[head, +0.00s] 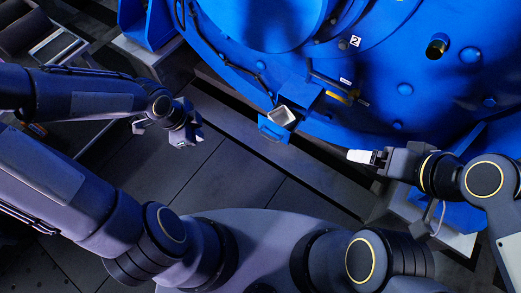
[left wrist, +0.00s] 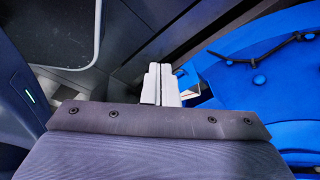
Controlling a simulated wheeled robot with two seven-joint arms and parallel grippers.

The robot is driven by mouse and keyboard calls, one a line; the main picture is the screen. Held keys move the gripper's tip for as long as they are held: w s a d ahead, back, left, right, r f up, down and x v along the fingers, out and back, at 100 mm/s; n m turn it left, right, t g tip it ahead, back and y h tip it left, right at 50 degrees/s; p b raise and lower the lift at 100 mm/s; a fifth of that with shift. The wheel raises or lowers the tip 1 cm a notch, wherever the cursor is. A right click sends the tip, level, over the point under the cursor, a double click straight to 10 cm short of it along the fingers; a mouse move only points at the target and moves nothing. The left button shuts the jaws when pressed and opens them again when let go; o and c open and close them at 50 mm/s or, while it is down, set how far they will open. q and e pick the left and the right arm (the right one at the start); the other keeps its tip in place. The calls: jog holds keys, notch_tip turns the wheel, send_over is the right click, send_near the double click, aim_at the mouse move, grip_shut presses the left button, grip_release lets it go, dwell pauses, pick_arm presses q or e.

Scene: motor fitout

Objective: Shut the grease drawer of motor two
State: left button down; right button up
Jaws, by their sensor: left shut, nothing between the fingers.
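The big blue motor (head: 390,90) with a "2" label (head: 355,41) fills the upper right of the head view. Its small blue grease drawer (head: 272,130) sticks out, open, at the lower left of the housing, with a pale square cup (head: 283,115) in it. My left gripper (head: 190,140) is shut and empty, apart from the drawer and to its left. In the left wrist view its pale fingers (left wrist: 162,85) are together, and blue parts show just beyond them. My right gripper (head: 362,156) points left, right of the drawer; its finger gap cannot be made out.
A yellow-marked lever or handle (head: 338,97) sits on the motor right of the drawer. Dark floor plates (head: 235,180) lie open in front of the drawer. Blue mounting feet (head: 148,25) stand on grey blocks. A grey tray (head: 53,47) is at the upper left.

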pick_arm(q)
jog(key=w+d+f+m+h+b, duration=0.2)
jog(key=w+d+f+b, duration=0.3)
jog(key=f, duration=0.5)
jog(key=w+d+f+m+t+h+b, duration=0.1)
jog(key=w+d+f+m+h+b, duration=0.2)
jog(key=d+f+b, duration=0.6)
jog(key=shift+w+d+f+m, duration=0.35)
jog(key=shift+w+d+m, duration=0.55)
jog(key=shift+w+d, duration=0.15)
pick_arm(e)
notch_tip(320, 180, down, 17)
jog(key=shift+r, duration=0.15)
